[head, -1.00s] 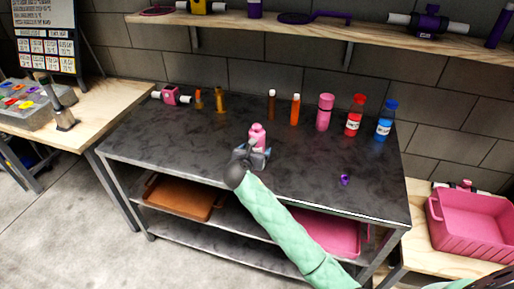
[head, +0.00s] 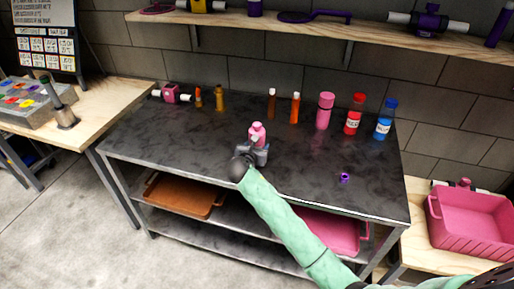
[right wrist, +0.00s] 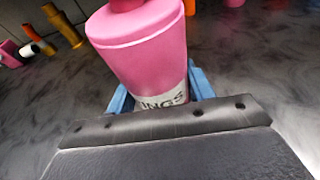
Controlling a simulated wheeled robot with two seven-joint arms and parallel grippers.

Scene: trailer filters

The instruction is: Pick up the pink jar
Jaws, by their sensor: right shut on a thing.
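The pink jar (head: 257,130) is at the middle of the dark workbench, held by my right gripper (head: 256,152). In the right wrist view the pink jar (right wrist: 145,45) fills the space between the blue fingers of the right gripper (right wrist: 160,92). It leans slightly in that picture, and a pale label ending in "INGS" shows low on it. The right gripper is shut on the jar's lower part. The jar's base is hidden, so I cannot tell whether it is clear of the bench top. My left gripper is not in view.
The dark bench top (head: 205,135) is mostly clear around the jar. A tall pink bottle (head: 324,112), a red bottle (head: 353,115) and a blue bottle (head: 386,121) stand at the back right. A small purple part (head: 345,177) lies near the front right. A wooden shelf (head: 350,36) hangs above.

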